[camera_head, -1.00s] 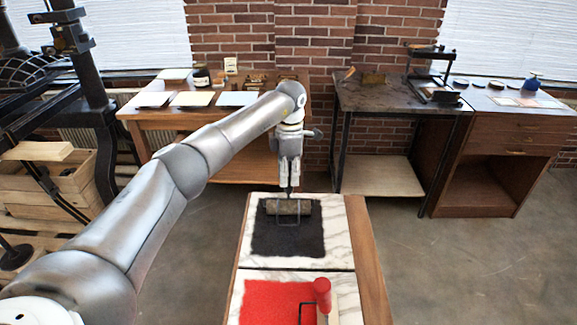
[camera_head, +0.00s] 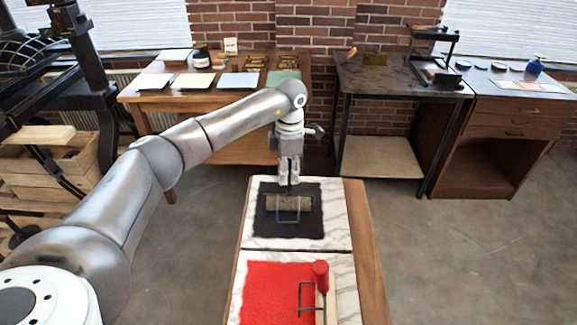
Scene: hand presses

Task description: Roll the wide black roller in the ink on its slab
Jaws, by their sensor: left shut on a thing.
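The wide roller (camera_head: 288,203) lies across the far part of the black ink patch (camera_head: 272,228), with its wire frame towards me. The ink is spread on a white marble slab (camera_head: 338,222) on the far half of a narrow wooden table. My left gripper (camera_head: 289,184) points down just behind the roller and is shut on its handle, which is mostly hidden by the fingers. The roller looks to be touching the ink, though I cannot tell for sure. My right gripper is not in view.
A nearer marble slab (camera_head: 344,277) carries red ink (camera_head: 275,288) and a red-handled roller (camera_head: 320,274). Behind stand a wooden table (camera_head: 150,95) with papers, a dark metal table (camera_head: 385,92) and a wooden cabinet (camera_head: 510,130). Floor is clear to the right.

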